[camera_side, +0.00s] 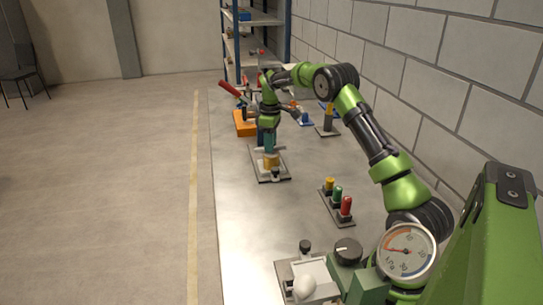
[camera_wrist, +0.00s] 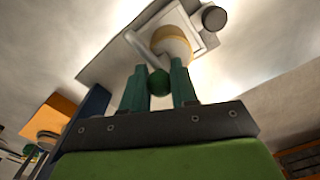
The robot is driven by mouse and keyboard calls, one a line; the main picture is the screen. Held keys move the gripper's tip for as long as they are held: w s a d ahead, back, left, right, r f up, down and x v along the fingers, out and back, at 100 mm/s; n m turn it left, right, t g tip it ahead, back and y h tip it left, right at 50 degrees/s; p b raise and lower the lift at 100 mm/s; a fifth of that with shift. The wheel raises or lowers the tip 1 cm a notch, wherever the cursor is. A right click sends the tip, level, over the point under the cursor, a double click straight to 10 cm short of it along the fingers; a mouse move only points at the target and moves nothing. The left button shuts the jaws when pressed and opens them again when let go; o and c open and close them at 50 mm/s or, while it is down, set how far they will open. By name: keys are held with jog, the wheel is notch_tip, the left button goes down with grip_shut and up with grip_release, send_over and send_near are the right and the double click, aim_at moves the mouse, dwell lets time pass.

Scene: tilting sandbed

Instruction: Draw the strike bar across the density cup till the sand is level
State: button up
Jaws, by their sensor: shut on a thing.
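The density cup shows in the side view as a tan cylinder (camera_side: 271,162) on a grey base plate. In the wrist view its tan round top (camera_wrist: 172,41) lies just beyond my fingertips, inside a white square frame. My gripper (camera_side: 268,146) points down right above the cup. In the wrist view its green fingers (camera_wrist: 159,84) are shut on a round green knob (camera_wrist: 159,83). A pale bent rod (camera_wrist: 139,45) runs beside the cup toward the knob; it looks like part of the strike bar. I cannot tell whether the sand is level.
An orange block (camera_side: 244,124) with a red-handled lever stands behind my gripper. A rack of yellow, green and red knobs (camera_side: 337,200) stands nearer, to the right. A dial gauge (camera_side: 406,250) is in front. The bench's left part is clear.

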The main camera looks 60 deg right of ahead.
aim_at(273, 158)
jog(key=shift+s+a, duration=1.4)
jog(key=shift+r, duration=3.05)
jog(key=shift+a, duration=0.1)
